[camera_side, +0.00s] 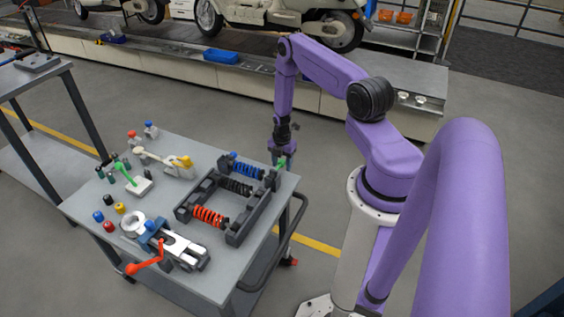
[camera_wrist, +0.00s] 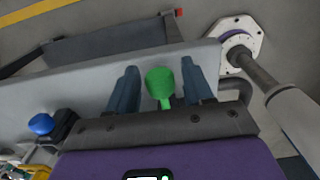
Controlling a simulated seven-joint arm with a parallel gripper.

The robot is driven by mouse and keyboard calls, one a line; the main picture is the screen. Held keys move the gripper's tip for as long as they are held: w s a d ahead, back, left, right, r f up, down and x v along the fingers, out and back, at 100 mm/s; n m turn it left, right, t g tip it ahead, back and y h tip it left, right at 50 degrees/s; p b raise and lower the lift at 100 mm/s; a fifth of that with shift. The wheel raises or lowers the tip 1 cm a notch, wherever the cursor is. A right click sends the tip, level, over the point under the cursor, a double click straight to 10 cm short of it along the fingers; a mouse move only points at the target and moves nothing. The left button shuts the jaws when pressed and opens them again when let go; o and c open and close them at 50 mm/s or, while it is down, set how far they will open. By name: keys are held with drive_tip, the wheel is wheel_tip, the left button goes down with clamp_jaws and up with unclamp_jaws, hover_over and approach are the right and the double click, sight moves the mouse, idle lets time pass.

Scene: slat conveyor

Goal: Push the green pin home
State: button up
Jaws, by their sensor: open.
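The green pin (camera_side: 281,163) is at the far right corner of a dark spring fixture (camera_side: 247,222) on the grey cart top. In the wrist view its round green head (camera_wrist: 160,82) and short stem show between my two fingers. My gripper (camera_side: 280,157) points down at that corner, with its fingers apart on either side of the head. It also shows in the wrist view (camera_wrist: 160,86); gaps are visible between the head and both fingers. How deep the pin sits in its hole is hidden.
The fixture holds blue, black and red springs. A blue knob (camera_side: 233,155) stands at its other far corner. A clamp with a red handle (camera_side: 146,262), a yellow-ended lever (camera_side: 183,161) and several small knobs occupy the cart's left and front. The cart's right edge is close to my gripper.

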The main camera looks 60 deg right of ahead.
sight(276, 170)
drive_tip(key=c, duration=0.8)
drive_tip(key=shift+a, duration=2.35)
drive_tip(key=shift+c, duration=0.2)
drive_tip(key=o, duration=0.8)
drive_tip(key=shift+o, duration=0.2)
drive_tip(key=shift+r, duration=0.1)
drive_tip(key=shift+r, duration=3.4)
